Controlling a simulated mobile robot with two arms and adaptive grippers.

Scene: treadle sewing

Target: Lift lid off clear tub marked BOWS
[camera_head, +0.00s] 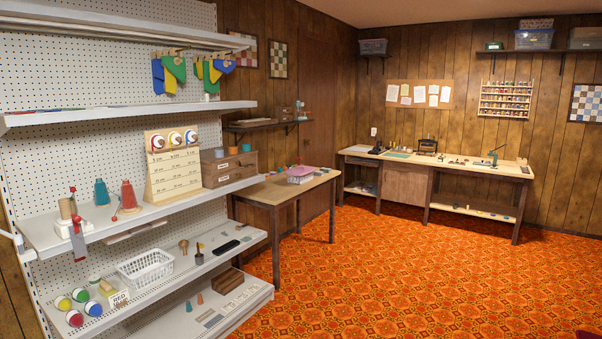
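No label reading BOWS can be made out in the head view. A small pale tub or basket (300,179) with a pink top (301,171) sits on the wooden side table (262,195) in the middle; any marking on it is too small to read. I cannot tell which tub is the one marked BOWS.
A white pegboard rack (183,107) with several loaded shelves fills the left side. A long workbench (404,181) with tools and small items runs along the back wall. The orange patterned floor (400,270) is open in the middle and right.

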